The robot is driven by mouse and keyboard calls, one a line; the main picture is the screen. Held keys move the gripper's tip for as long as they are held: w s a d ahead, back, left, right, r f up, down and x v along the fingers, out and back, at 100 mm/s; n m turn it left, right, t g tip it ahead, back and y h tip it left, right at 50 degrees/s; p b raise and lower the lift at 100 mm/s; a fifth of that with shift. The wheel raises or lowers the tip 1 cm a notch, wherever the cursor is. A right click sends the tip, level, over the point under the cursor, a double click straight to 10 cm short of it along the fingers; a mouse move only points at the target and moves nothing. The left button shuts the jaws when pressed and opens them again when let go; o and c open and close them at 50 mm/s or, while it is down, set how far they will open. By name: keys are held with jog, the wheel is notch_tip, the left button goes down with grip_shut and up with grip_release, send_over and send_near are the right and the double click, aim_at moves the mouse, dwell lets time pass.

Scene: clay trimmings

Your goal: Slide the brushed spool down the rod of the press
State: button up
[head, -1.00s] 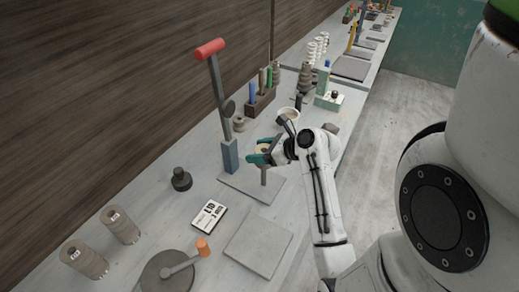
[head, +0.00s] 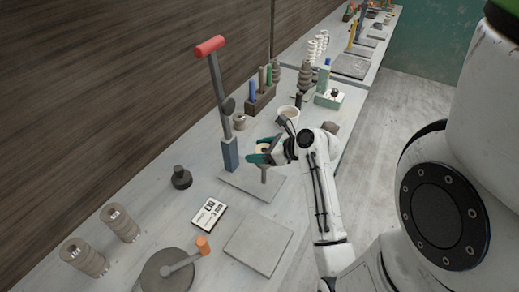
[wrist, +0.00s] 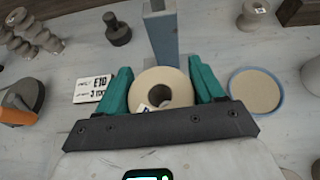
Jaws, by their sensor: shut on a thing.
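The press has a blue-grey post (head: 230,155), a long lever with a red grip (head: 209,47), and a flat grey base plate (head: 262,190). A short upright rod (head: 264,175) shows above the plate, under my gripper. My gripper (head: 262,153) is shut on the spool, a pale tan ring with a central hole. In the wrist view the spool (wrist: 177,82) sits between the two teal fingers, and the press post (wrist: 162,40) stands just beyond it. The spool's hole looks dark; I cannot tell whether the rod's top is inside it.
A bowl (head: 288,115) stands behind my gripper, beside a small grey spool (head: 239,122). A label card (head: 209,213), a dark knob (head: 181,178), ribbed cylinders (head: 120,224) and a square slab (head: 258,246) lie nearer.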

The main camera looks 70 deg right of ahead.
jog(key=shift+f, duration=0.25)
jog(key=shift+f, duration=0.35)
jog(key=shift+f, duration=0.3)
jog(key=shift+f+b, duration=0.3)
jog(key=shift+f, duration=0.05)
jog(key=shift+f, duration=0.7)
jog(key=shift+f+b, duration=0.3)
jog(key=shift+f, duration=0.05)
jog(key=shift+f, duration=0.65)
jog(key=shift+f+b, duration=0.35)
jog(key=shift+f, duration=0.3)
